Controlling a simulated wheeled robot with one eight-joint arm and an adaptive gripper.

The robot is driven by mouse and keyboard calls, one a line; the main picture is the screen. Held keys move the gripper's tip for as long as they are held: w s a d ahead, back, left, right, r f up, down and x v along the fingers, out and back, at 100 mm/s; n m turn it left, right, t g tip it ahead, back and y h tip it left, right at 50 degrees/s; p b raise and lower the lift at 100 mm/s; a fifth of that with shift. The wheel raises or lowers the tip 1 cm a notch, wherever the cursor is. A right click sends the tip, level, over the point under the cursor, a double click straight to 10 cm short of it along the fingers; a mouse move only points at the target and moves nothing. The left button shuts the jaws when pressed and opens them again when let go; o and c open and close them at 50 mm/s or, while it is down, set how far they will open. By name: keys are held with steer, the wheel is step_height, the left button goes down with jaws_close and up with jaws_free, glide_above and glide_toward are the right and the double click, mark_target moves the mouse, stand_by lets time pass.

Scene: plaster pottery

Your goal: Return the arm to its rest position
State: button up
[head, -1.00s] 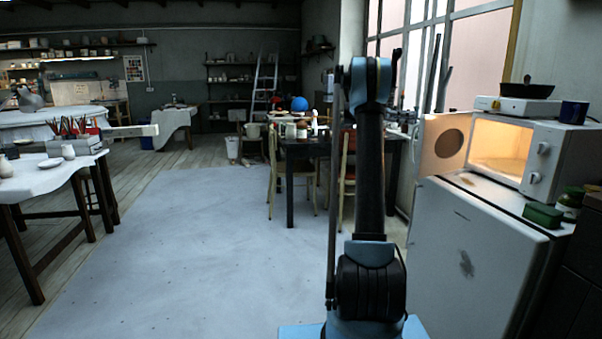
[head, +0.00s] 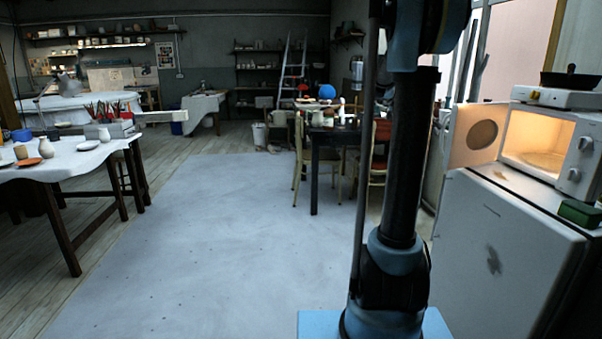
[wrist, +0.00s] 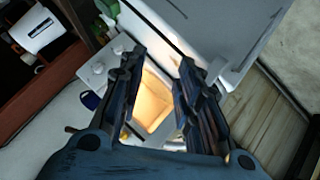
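My arm (head: 400,160) rises upright in front of the head camera, and its upper part is cut off by the top edge. My gripper is out of the head view. In the wrist view my gripper (wrist: 162,62) has its two dark fingers spread apart, with nothing between them. The lit microwave (head: 540,140) stands open to the right of the arm, on a white fridge (head: 505,250). The microwave also shows beyond the fingers in the wrist view (wrist: 97,70).
A dark pan (head: 570,78) and a green box (head: 580,213) are at the right. A dark table with chairs (head: 298,165) stands behind the arm. A cloth-covered table (head: 60,168) with pottery is at the left. The pale floor (head: 200,240) between is clear.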

steer(key=s+a+f+n+t+y, duration=0.3)
steer(key=s+a+f+n+y, duration=0.2)
steer(key=s+a+f, duration=0.7)
steer(key=s+a+f+n+t+y, duration=0.2)
steer(key=s+a+f+n+y, duration=0.3)
steer(key=s+a+f+n, duration=0.3)
steer(key=s+a+f, duration=0.4)
steer(key=s+f, duration=0.3)
steer(key=s, duration=0.1)
steer(key=shift+s+a+f+n+t, duration=0.3)
steer(key=shift+s+a+f+t, duration=0.05)
steer(key=shift+t, duration=0.05)
steer(key=shift+a, duration=0.1)
